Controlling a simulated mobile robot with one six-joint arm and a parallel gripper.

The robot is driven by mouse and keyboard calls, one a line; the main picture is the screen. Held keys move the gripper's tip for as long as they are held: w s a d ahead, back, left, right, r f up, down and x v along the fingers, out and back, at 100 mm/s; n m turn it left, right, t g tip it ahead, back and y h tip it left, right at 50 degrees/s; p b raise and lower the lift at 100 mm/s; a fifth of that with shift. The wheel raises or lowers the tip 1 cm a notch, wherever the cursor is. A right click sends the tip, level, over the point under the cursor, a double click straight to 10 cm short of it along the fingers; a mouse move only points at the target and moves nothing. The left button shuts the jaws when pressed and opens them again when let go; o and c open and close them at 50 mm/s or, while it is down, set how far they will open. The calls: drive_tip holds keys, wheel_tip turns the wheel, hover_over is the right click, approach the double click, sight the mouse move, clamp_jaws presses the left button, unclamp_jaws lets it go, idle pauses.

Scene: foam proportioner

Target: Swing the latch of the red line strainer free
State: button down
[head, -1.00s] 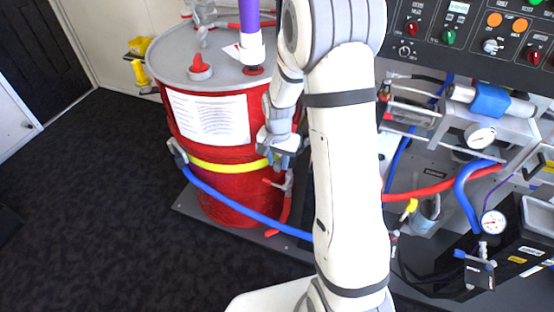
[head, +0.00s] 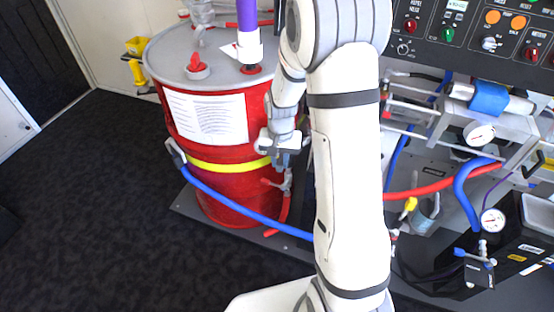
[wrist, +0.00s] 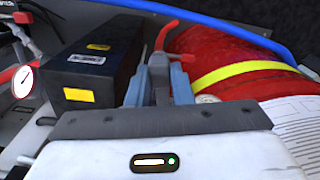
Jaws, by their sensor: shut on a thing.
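The red line strainer (head: 286,182) is a small grey fitting with red pieces, low beside the red drum in the head view. In the wrist view its grey part (wrist: 158,68) stands between my two fingers, with a red bent piece (wrist: 165,36) beyond it. My gripper (wrist: 157,88) is shut on this grey part, which I take for the latch. In the head view my gripper (head: 284,158) is just above the strainer, in front of the drum. The fingers hide much of the latch, so I cannot tell its exact angle.
The red drum (head: 240,165) with a yellow band stands close by my gripper. A blue hose (head: 235,208) runs low in front of it. A black box (wrist: 105,60) with yellow labels lies left in the wrist view. Dark floor (head: 90,220) is open at left.

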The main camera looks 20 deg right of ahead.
drive_tip(key=shift+w+d+n+b, duration=0.2)
drive_tip(key=shift+d+n, duration=0.5)
drive_tip(key=shift+n, duration=1.2)
drive_tip(key=shift+d+n+b, duration=0.25)
drive_tip(key=shift+d+n, duration=0.4)
drive_tip(key=shift+n, duration=1.25)
drive_tip(key=shift+w+d+n+b, duration=0.2)
drive_tip(key=shift+d+n, duration=0.5)
drive_tip(key=shift+n, duration=1.2)
drive_tip(key=shift+r, duration=0.1)
drive_tip(key=c, duration=1.3)
unclamp_jaws()
drive_tip(key=shift+s, duration=0.15)
drive_tip(key=shift+r, duration=3.8)
